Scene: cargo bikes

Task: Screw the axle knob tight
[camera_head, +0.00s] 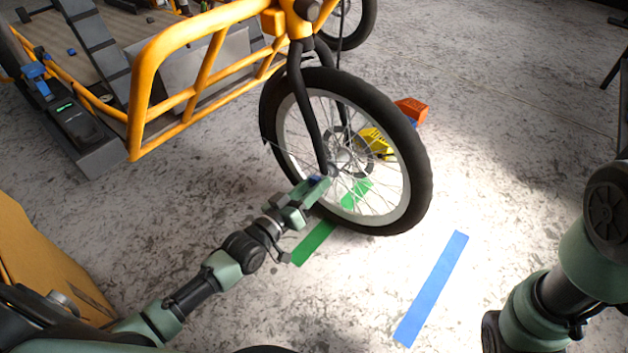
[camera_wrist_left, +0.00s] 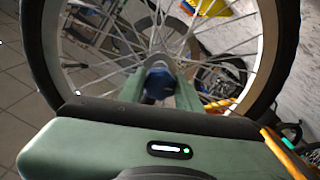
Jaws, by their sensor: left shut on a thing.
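The axle knob (camera_wrist_left: 158,84) is blue and sits at the hub of the front wheel, between the two green fingers of my left gripper (camera_wrist_left: 160,90) in the left wrist view. In the head view my left gripper (camera_head: 318,186) reaches the lower end of the black fork (camera_head: 307,120), and only a bit of blue knob shows there. The gripper is shut on the knob. The front wheel (camera_head: 417,160) stands upright in the fork. My right arm is at the right edge of the head view, but its gripper is not visible.
A yellow wheel chock (camera_head: 375,142) and an orange block (camera_head: 411,109) stand behind the wheel. A green tape strip (camera_head: 315,242) and a blue strip (camera_head: 432,288) lie on the floor. The orange cargo frame (camera_head: 140,95) is at upper left, a cardboard box (camera_head: 40,260) at lower left.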

